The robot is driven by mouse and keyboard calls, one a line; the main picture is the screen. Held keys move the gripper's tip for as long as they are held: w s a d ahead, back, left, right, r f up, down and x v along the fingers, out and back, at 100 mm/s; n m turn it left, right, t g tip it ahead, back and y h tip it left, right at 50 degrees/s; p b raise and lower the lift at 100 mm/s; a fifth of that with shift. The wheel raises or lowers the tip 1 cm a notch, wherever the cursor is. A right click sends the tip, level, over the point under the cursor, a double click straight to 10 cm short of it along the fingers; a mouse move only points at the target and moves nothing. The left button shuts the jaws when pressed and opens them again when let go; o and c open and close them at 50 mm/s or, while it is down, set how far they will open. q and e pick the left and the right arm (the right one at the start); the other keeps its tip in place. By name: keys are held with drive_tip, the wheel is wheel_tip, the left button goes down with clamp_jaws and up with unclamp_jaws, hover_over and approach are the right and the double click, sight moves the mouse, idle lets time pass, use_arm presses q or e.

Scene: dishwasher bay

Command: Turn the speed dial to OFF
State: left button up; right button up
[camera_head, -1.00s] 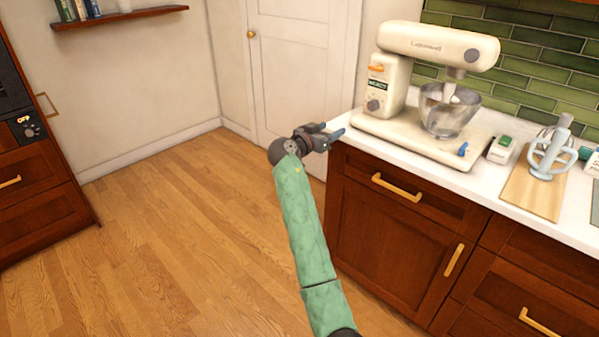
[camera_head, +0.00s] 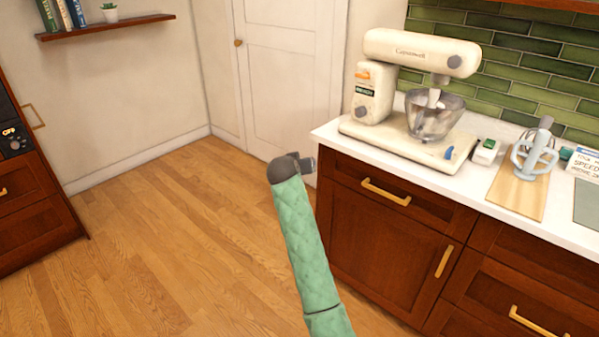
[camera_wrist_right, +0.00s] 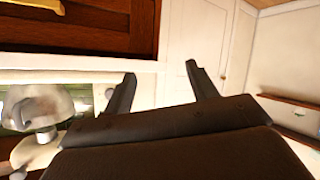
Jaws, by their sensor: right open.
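The cream stand mixer (camera_head: 420,48) stands on the white counter. A grey round dial (camera_head: 361,115) is low on its column, below an orange label and a dark label whose text I cannot read. My right gripper (camera_head: 308,165) is left of the counter's near left corner, apart from the mixer, its fingers mostly hidden by its wrist. In the right wrist view the fingers (camera_wrist_right: 158,80) are apart with nothing between them. The metal bowl (camera_wrist_right: 38,105) shows tilted at the left of that view. My left gripper is not in view.
A wooden board (camera_head: 516,190) with a pale blue beater, a small green-topped box (camera_head: 486,152) and a sign (camera_head: 584,166) lie right of the mixer. An appliance panel (camera_head: 12,138) at the far left reads OFF. The floor (camera_head: 180,235) is clear.

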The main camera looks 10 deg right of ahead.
drive_tip(key=shift+s+a+f+n+y, duration=0.2)
drive_tip(key=shift+s+f+y, duration=0.1)
drive_tip(key=shift+f, duration=0.25)
drive_tip(key=shift+s+a+f+n+y, duration=0.2)
drive_tip(key=shift+s+f+y, duration=0.1)
drive_tip(key=shift+f, duration=0.25)
drive_tip(key=shift+f, duration=0.1)
